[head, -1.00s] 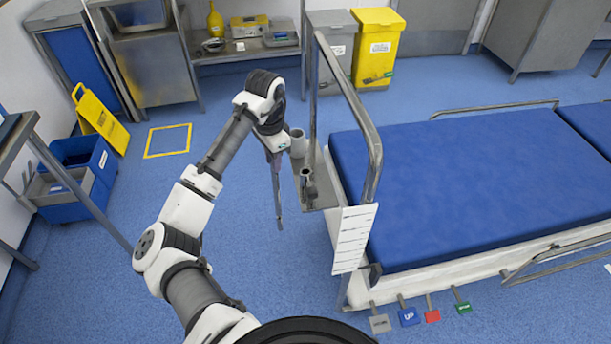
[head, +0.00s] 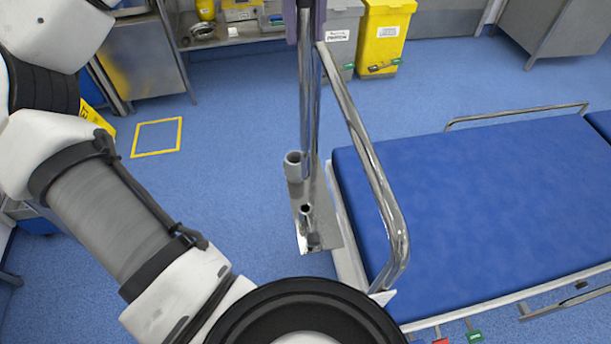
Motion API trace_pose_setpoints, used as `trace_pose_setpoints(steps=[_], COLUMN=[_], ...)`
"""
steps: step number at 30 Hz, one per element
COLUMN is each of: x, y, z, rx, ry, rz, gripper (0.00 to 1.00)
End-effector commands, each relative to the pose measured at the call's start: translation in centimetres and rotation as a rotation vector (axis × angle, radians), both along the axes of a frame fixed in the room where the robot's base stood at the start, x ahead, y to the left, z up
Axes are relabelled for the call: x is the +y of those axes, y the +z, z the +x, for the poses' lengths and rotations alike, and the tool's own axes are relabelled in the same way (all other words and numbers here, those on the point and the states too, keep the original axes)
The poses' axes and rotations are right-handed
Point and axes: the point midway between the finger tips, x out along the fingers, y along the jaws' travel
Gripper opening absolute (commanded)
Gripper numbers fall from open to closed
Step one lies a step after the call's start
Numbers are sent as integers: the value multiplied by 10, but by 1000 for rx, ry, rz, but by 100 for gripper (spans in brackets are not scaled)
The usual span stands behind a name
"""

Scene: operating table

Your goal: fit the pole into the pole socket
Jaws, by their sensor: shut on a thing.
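The pole (head: 305,85) is a slim grey metal rod. It hangs upright from my gripper (head: 305,12), whose purplish fingers show at the top edge, shut on it. A metal plate (head: 324,228) at the bed's head end carries a wider grey cup (head: 294,170) and a smaller metal tube (head: 305,214) with a dark open top. I cannot tell for sure which of these is the pole socket. The pole's lower part overlaps the bed's rail leg just right of the cup, so its lower end and its height above the plate are unclear.
The curved chrome bed rail (head: 372,170) stands close to the right of the pole. The blue mattress (head: 480,205) lies beyond it. A yellow bin (head: 382,35) and a grey bin (head: 342,35) stand behind. The floor left of the plate is clear.

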Motion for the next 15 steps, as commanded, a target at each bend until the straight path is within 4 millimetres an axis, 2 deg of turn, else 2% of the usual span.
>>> trace_pose_setpoints(steps=[2, 5, 15], x=[-2, -2, 0], y=[-5, -26, -114], z=[-3, -4, -4], rx=[1, 3, 2], ry=[-23, -30, -21], rz=[0, -3, 1], gripper=[0, 0, 0])
